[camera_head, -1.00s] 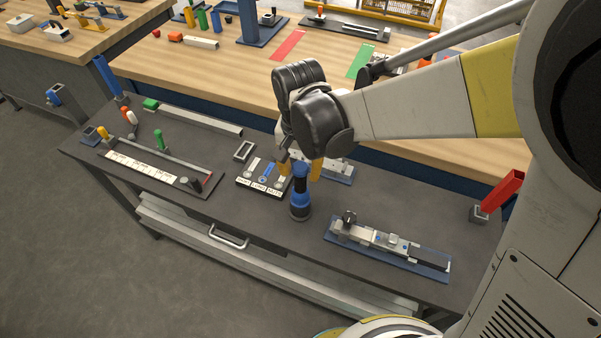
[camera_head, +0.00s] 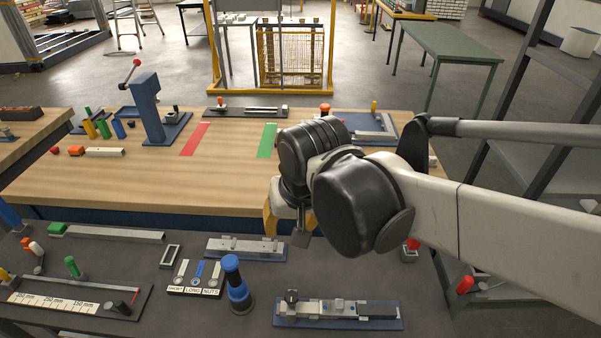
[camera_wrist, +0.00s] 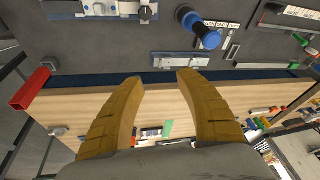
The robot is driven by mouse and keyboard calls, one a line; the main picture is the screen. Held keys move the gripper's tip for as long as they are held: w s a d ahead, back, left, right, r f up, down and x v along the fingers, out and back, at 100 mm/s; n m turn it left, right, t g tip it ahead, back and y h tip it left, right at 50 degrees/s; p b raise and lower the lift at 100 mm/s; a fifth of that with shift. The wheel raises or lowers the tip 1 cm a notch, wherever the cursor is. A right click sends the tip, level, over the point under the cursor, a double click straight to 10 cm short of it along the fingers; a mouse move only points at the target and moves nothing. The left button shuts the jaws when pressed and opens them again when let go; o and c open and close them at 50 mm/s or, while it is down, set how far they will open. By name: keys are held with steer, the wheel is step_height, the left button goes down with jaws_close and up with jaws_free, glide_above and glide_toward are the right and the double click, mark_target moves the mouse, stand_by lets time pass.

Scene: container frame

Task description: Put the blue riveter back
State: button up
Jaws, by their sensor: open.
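The blue riveter (camera_head: 236,287), a blue and black upright tool, stands on the dark grey workbench, just right of the labelled tray (camera_head: 196,291). It also shows in the wrist view (camera_wrist: 198,27) near the top, beyond my fingertips. My gripper (camera_head: 270,222) has yellow fingers and hangs above the gap between the grey bench and the wooden table, above and to the right of the riveter. In the wrist view its two fingers (camera_wrist: 157,84) are spread apart with nothing between them. The right finger is mostly hidden in the head view.
A blue-based fixture (camera_head: 337,313) lies right of the riveter, and another blue plate fixture (camera_head: 245,248) lies behind it. A measuring rail (camera_head: 75,299) is at left. The wooden table behind carries a red strip (camera_head: 195,139), a green strip (camera_head: 267,140) and a blue press (camera_head: 150,110).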

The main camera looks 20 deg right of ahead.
steer(key=s+d+n+t, duration=0.1)
steer(key=s+d+t, duration=0.2)
steer(key=s+d, duration=0.2)
steer(key=d, duration=0.3)
steer(key=shift+d+r+h, duration=0.25)
steer(key=shift+r+h, duration=0.1)
steer(key=shift+h, duration=0.05)
step_height(320, 180, down, 8)
steer(key=b, duration=0.7)
steer(key=shift+b, duration=0.4)
